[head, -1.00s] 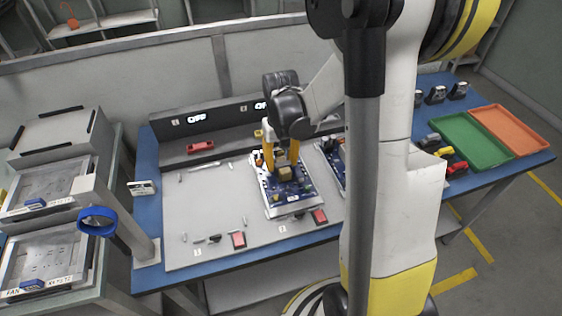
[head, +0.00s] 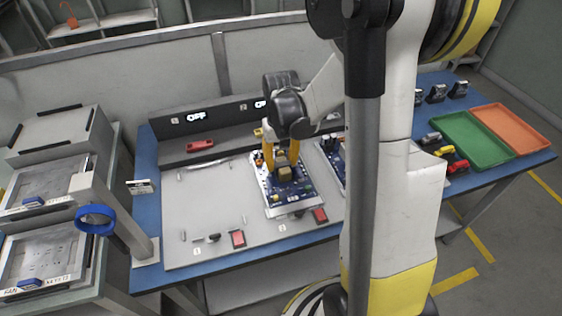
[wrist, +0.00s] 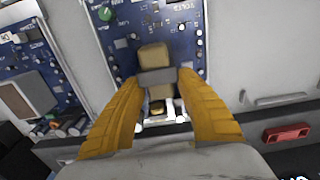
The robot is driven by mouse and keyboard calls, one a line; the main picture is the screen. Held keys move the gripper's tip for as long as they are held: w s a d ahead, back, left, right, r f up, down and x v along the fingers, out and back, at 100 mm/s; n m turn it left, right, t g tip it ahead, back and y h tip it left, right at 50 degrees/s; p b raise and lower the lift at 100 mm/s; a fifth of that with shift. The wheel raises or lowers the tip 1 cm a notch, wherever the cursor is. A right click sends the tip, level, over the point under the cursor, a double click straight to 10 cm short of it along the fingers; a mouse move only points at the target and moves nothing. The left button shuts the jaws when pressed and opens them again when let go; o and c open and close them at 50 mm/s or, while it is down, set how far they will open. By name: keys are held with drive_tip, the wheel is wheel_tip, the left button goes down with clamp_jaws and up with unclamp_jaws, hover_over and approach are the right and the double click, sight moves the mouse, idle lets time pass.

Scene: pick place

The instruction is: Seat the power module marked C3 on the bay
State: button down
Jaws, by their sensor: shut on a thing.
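A blue circuit board in a light frame (head: 300,196) lies in the middle position of the grey panel (head: 215,225). A tan block with a grey band (wrist: 153,55) stands on it. My gripper (wrist: 160,82) has its yellow fingers closed on either side of this block, at the band. In the head view, my gripper (head: 281,163) points down over the board, with the tan block (head: 285,174) just under the fingertips. No C3 mark is readable, and I cannot tell whether the block is fixed to the board or touches it.
Another blue board (wrist: 28,85) is beside this one, partly behind my arm in the head view. The panel's left position is bare, with small pegs and a red block (head: 238,239) at its front. Green (head: 470,138) and orange (head: 510,128) trays are at right.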

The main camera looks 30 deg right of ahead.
drive_tip(key=shift+f, duration=0.15)
drive_tip(key=c, duration=0.8)
unclamp_jaws()
drive_tip(key=c, duration=0.4)
drive_tip(key=shift+o, duration=0.2)
drive_tip(key=shift+r+p, duration=2.6)
drive_tip(key=shift+r, duration=0.9)
